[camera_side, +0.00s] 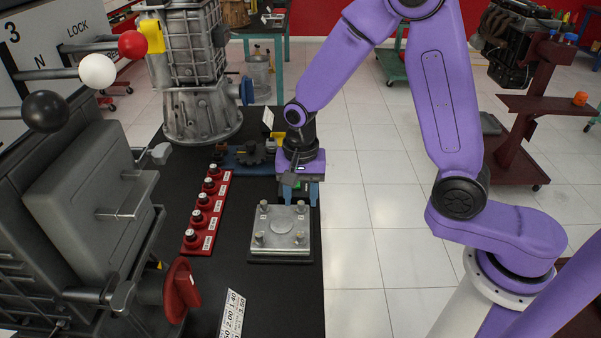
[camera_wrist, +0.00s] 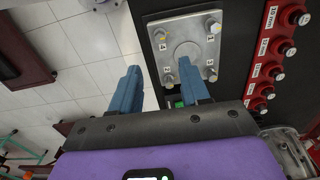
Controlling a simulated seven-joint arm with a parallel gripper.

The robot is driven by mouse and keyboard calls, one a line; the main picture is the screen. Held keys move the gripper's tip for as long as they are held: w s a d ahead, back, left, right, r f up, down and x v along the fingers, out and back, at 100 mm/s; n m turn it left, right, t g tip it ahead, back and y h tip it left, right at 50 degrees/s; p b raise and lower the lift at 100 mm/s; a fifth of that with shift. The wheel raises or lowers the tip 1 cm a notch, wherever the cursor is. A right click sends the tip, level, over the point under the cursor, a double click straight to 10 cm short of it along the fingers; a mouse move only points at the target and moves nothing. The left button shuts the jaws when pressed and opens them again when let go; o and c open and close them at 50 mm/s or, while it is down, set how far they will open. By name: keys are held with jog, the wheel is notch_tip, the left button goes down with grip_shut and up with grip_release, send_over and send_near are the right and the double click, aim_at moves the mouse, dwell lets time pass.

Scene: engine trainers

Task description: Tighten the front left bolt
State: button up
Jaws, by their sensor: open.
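A square grey metal plate (camera_side: 280,222) lies on the black bench, with an upright bolt near each corner. In the side view the near left bolt (camera_side: 259,238) stands clear of my gripper, as does the near right bolt (camera_side: 299,238). I cannot tell which bolt the task calls front left. My gripper (camera_side: 297,192) is at the plate's far edge, its blue fingers apart and empty. In the wrist view the plate (camera_wrist: 180,25) lies beyond my gripper (camera_wrist: 160,78). The right finger overlaps the plate's near edge between two bolts; the left finger is beside the plate.
A red rail (camera_side: 190,245) of labelled sockets stands left of the plate; it also shows in the wrist view (camera_wrist: 268,60). A grey housing (camera_side: 203,115) stands behind. A large machine (camera_side: 80,190) with levers fills the left. A printed strip (camera_side: 232,314) lies in front.

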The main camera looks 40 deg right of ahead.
notch_tip(320, 180, up, 6)
jog(key=shift+f, duration=0.15)
dwell(0.4)
jog(key=s+d+r+n, duration=0.2)
jog(key=s+d+n, duration=0.2)
jog(key=s+n, duration=0.7)
jog(key=s+d+r+n, duration=0.2)
jog(key=s+d+n, duration=0.1)
jog(key=s+n, duration=0.7)
jog(key=shift+s+d+n, duration=0.4)
jog(key=shift+s, duration=0.85)
jog(key=shift+r, duration=0.1)
